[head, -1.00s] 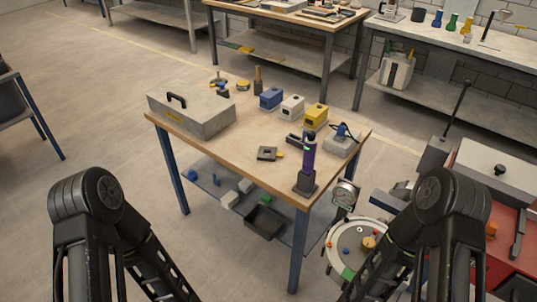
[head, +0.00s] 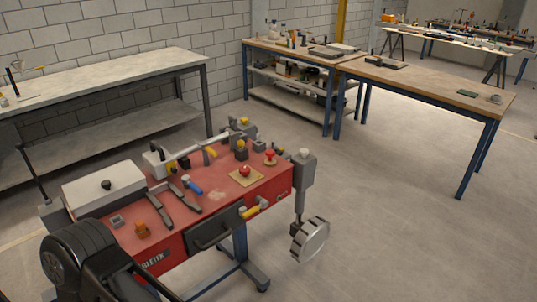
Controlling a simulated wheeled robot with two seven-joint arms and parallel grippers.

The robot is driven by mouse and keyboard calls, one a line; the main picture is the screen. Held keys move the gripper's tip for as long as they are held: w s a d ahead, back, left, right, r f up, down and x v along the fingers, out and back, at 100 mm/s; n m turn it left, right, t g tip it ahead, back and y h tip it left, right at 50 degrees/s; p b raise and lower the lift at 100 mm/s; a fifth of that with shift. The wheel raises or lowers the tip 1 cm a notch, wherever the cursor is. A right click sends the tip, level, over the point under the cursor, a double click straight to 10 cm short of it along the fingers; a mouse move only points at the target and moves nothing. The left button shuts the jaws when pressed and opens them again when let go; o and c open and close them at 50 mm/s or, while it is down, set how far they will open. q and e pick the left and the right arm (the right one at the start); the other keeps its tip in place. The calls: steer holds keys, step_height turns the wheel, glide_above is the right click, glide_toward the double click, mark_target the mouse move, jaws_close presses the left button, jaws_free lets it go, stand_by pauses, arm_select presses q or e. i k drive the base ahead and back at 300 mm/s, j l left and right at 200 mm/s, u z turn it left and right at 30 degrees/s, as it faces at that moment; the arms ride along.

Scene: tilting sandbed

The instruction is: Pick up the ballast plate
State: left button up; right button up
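I cannot pick out a ballast plate for certain in the head view. A round, pale metallic disc (head: 314,238) sits low at the right end of the red bench, beneath a grey upright cylinder (head: 302,180). I cannot tell whether it is the plate. Neither of my grippers shows. Only a dark link of one of my arms is in view at the lower left, in front of the red bench.
The red bench (head: 188,229) carries a grey lidded box (head: 103,190), hand tools and a red knob (head: 245,170). A long grey table (head: 110,72) stands behind at the left. A wooden table (head: 430,84) stands at the right. The floor (head: 400,240) between is clear.

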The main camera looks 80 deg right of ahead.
mark_target(279, 152)
steer(key=z, duration=2.65)
steer(key=i+l+z, duration=0.1)
steer(key=i+l, duration=0.55)
steer(key=i+l+z, duration=0.15)
steer(key=i+l, duration=0.4)
steer(key=i, duration=0.15)
steer(key=i+l+z, duration=0.1)
steer(key=i+l, duration=0.4)
steer(key=i, duration=0.2)
